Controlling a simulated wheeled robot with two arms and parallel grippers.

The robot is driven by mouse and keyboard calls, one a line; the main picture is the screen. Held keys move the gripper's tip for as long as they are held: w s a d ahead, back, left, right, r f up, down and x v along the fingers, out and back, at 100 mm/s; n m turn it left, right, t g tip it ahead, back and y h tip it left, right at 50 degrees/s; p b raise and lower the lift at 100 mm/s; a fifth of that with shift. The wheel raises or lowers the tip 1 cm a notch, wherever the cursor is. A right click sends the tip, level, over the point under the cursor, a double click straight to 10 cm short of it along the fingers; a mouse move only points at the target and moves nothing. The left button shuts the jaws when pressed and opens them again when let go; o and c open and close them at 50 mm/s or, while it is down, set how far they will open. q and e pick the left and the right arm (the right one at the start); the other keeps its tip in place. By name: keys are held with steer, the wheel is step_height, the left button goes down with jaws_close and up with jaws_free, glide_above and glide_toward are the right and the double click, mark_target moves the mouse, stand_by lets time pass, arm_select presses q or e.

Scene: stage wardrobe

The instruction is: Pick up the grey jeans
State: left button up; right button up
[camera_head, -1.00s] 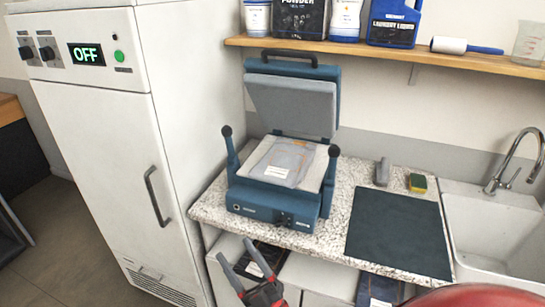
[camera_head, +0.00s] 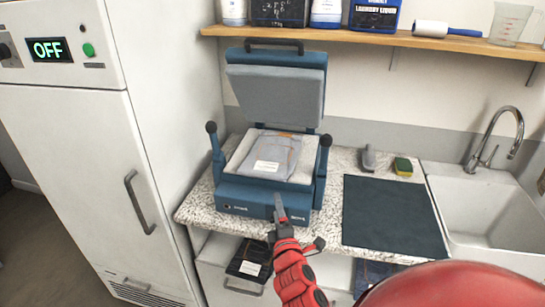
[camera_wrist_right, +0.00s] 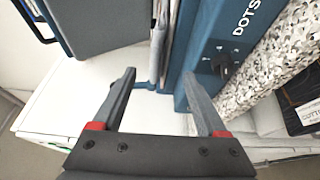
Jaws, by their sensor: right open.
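Folded grey jeans (camera_head: 270,155) with a white label lie flat on the lower plate of the open blue press (camera_head: 240,200). My right gripper (camera_head: 279,208) is in front of the press's front panel, below and apart from the jeans, with nothing held. In the right wrist view my right gripper (camera_wrist_right: 161,80) is open and empty, its fingers pointing toward the press. There the press's blue body (camera_wrist_right: 200,50) and knob are to the right. A narrow strip beside it may be the jeans' edge, but I cannot tell. My left gripper is not in view.
The press's raised grey upper plate (camera_head: 272,95) hangs above the jeans, with upright side handles. A dark mat (camera_head: 393,215), sponge (camera_head: 403,166) and sink (camera_head: 490,205) are at right. A white cabinet (camera_head: 75,165) stands left. Dark folded garments (camera_head: 250,262) lie below the counter.

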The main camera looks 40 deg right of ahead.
mark_target(271, 180)
steer(key=p+x, duration=0.2)
steer(key=x, duration=0.5)
steer(key=shift+r, duration=0.15)
steer(key=shift+w+d, duration=0.1)
steer(key=shift+w, duration=0.15)
steer(key=shift+w+d, duration=0.15)
steer(key=shift+w, duration=0.05)
steer(key=p+x, duration=0.1)
steer(key=x, duration=0.1)
steer(key=p+x, duration=0.1)
steer(key=x, duration=0.1)
steer(key=shift+r+p, duration=0.2)
steer(key=shift+p, duration=0.15)
steer(key=shift+w+d+f, duration=0.2)
steer(key=shift+w+f, duration=0.05)
steer(key=shift+w, duration=0.1)
jaws_close()
steer(key=shift+s, duration=0.1)
